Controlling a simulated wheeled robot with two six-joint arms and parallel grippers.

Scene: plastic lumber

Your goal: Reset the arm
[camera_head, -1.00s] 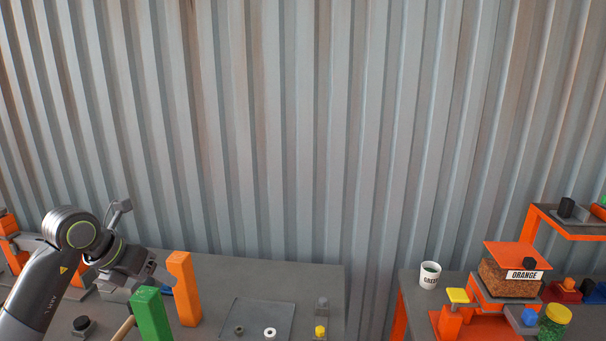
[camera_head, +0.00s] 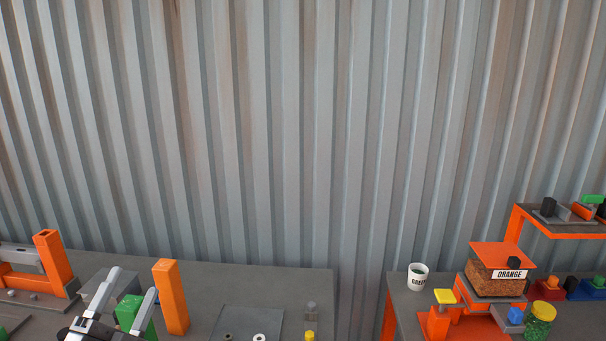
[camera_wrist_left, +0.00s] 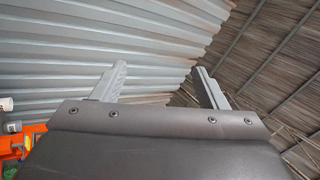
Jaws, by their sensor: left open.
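My left gripper (camera_head: 126,288) is at the lower left of the head view, with its two grey fingers apart and pointing up. Nothing shows between its fingertips. In the left wrist view the same gripper (camera_wrist_left: 160,78) has its fingers spread against the corrugated wall and the roof. In the head view it stands in front of a green block (camera_head: 130,310), partly hiding it; I cannot tell whether they touch. My right gripper is not in view.
An orange post (camera_head: 171,297) stands right of the gripper, and an orange frame (camera_head: 54,262) stands to the left. A grey plate (camera_head: 247,322) lies on the left table. On the right table are a white cup (camera_head: 417,276) and an orange-lidded box (camera_head: 497,276). A gap separates the tables.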

